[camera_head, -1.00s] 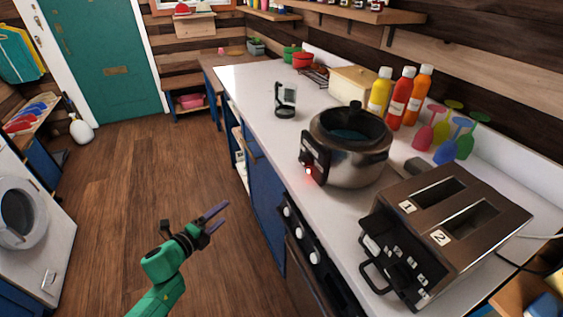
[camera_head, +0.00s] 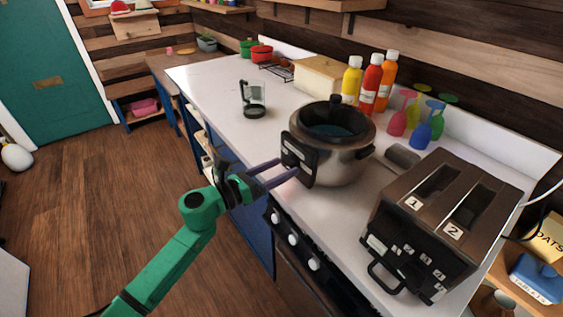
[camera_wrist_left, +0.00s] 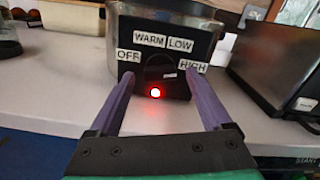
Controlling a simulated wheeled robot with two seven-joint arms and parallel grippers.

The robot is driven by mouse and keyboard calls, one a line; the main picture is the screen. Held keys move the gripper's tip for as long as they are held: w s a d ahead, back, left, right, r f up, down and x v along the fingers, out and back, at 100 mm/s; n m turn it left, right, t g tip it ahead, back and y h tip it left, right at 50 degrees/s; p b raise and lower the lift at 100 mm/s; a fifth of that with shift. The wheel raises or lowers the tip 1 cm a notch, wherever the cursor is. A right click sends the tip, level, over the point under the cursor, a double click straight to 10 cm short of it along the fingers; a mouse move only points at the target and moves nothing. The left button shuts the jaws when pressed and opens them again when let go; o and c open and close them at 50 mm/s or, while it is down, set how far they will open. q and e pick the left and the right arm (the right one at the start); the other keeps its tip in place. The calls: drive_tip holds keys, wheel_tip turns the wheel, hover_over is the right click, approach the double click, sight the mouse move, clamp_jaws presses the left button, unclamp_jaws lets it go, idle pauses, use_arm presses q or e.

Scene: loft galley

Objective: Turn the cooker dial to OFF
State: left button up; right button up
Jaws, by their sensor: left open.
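The cooker (camera_head: 345,165) is a round steel pot with a black rim, standing on the white counter. Its black front panel shows in the left wrist view with labels OFF, WARM, LOW and HIGH, and a red light glows below. The dark dial (camera_wrist_left: 158,68) is in the middle of the panel; its pointing direction is hard to tell. My left gripper (camera_head: 288,168) is open, its purple fingers pointing at the panel. In the left wrist view the fingers (camera_wrist_left: 159,75) appear either side of the dial; contact cannot be told. My right gripper is out of view.
A toaster (camera_head: 440,220) stands right of the cooker, near the counter's front edge. Bottles (camera_head: 371,85) and coloured glasses (camera_head: 420,120) stand behind. A glass jug (camera_head: 253,98) is left of the cooker. White oven knobs (camera_head: 292,239) sit below the counter edge.

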use_arm(q)
drive_tip(key=shift+w+d, duration=0.2)
drive_tip(key=shift+d, duration=0.25)
drive_tip(key=shift+a, duration=0.15)
drive_tip(key=shift+c, duration=0.6)
clamp_jaws()
